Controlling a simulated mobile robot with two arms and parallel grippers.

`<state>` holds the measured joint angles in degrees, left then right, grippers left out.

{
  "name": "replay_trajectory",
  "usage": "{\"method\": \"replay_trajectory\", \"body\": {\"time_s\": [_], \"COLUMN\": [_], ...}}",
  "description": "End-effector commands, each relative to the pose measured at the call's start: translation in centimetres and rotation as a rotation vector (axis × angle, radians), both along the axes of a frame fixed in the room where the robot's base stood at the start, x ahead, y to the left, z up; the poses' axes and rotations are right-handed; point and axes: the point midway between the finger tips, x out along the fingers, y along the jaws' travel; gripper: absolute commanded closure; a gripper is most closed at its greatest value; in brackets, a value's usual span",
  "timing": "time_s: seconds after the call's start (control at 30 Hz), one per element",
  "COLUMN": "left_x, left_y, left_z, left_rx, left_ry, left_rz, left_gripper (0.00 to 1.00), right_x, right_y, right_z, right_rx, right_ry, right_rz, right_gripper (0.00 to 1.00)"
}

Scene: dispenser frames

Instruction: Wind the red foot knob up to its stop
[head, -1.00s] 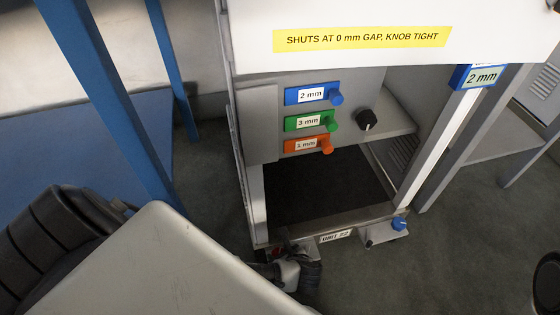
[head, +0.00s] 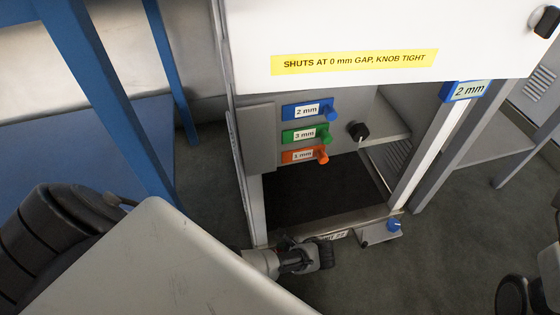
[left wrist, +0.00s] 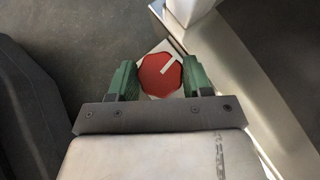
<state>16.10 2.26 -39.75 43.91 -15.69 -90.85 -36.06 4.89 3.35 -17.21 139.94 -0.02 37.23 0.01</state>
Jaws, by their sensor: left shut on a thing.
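The red foot knob (left wrist: 158,78) shows in the left wrist view as a round red disc with a white pointer line aimed to the upper right. My left gripper (left wrist: 160,80) has its green fingers on either side of the knob and is shut on it. In the head view my left gripper (head: 318,256) is at the front left foot of the dispenser frame (head: 247,190), low near the floor, and hides the red knob there. My right gripper cannot be made out in view.
A blue foot knob (head: 394,225) is at the front right foot. Blue (head: 310,110), green (head: 306,134) and orange (head: 305,156) tagged pegs and a black knob (head: 358,131) are inside the frame. A blue 2 mm sign (head: 466,91) hangs right. A blue post (head: 110,100) stands left.

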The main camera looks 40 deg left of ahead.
Motion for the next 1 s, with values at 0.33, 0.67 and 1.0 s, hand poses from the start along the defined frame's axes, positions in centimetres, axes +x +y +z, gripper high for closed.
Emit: {"method": "replay_trajectory", "body": {"time_s": [0.33, 0.67, 1.0], "left_x": [-0.14, -0.07, 0.3], "left_y": [0.18, 0.19, 0.23], "left_z": [-0.07, -0.07, 0.01], "left_rx": [0.003, 0.003, 0.001], "left_ry": [0.003, 0.001, -0.007], "left_rz": [0.018, 0.015, 0.011], "left_gripper": [0.74, 0.25, 0.25], "right_x": [0.0, 0.01, 0.02], "right_y": [0.01, 0.01, 0.0], "right_z": [-0.06, -0.07, -0.11], "right_rx": [0.0, 0.0, -0.001], "right_ry": [0.002, 0.002, 0.002], "right_rz": [0.001, 0.001, 0.0], "right_gripper": [0.56, 0.56, 0.56]}}
